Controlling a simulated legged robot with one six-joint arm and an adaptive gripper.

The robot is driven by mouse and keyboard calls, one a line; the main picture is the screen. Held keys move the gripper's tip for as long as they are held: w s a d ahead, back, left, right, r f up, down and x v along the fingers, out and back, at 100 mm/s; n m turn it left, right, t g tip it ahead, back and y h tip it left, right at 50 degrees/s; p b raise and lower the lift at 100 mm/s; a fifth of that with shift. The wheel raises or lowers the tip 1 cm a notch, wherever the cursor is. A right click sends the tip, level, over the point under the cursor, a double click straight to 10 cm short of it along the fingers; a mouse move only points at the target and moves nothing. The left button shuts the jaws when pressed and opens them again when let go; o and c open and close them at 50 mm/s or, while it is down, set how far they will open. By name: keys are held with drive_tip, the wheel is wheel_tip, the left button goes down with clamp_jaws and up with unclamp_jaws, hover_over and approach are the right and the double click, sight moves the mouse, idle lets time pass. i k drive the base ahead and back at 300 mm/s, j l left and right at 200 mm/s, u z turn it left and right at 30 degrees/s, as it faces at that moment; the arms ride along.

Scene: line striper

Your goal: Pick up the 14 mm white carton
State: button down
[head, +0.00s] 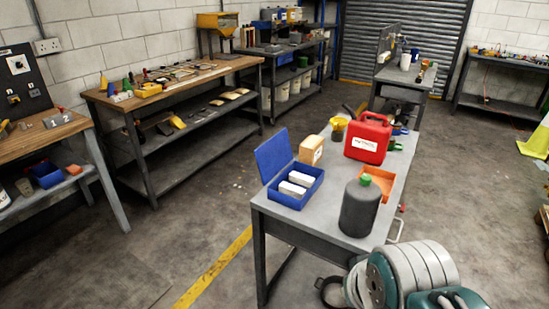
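Two white cartons lie side by side in an open blue box on the near end of the grey workbench. One white carton (291,189) is nearer me and the other white carton (301,179) is just behind it. The blue box (291,203) has its lid (273,156) raised at the left. I cannot read a size on either carton. My arm shows at the bottom right, below the bench's near end, but I cannot make out my gripper's fingertips.
A tan carton (311,150), a red can (368,138) and an orange tray (377,184) stand behind. Floor (150,240) left of the bench is clear.

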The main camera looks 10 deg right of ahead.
sight(287, 189)
drive_tip(key=i+j+z, duration=0.15)
drive_tip(key=j+z, duration=0.25)
drive_tip(key=j, duration=0.5)
drive_tip(key=j+z, duration=0.4)
drive_tip(key=j, duration=0.5)
drive_tip(key=i+j+z, duration=0.35)
drive_tip(key=j, duration=0.25)
drive_tip(key=i+j+z, duration=0.2)
drive_tip(key=j+z, duration=0.15)
drive_tip(key=j, duration=0.3)
drive_tip(key=i+j+z, duration=0.2)
drive_tip(key=j, duration=0.15)
drive_tip(key=k+j, duration=0.1)
drive_tip(key=k, duration=0.3)
drive_tip(key=i+j+z, duration=0.1)
drive_tip(key=i+z, duration=0.2)
drive_tip(key=i, duration=0.15)
drive_tip(key=i+j+z, duration=0.25)
drive_tip(key=i, duration=0.2)
drive_tip(key=l, duration=0.1)
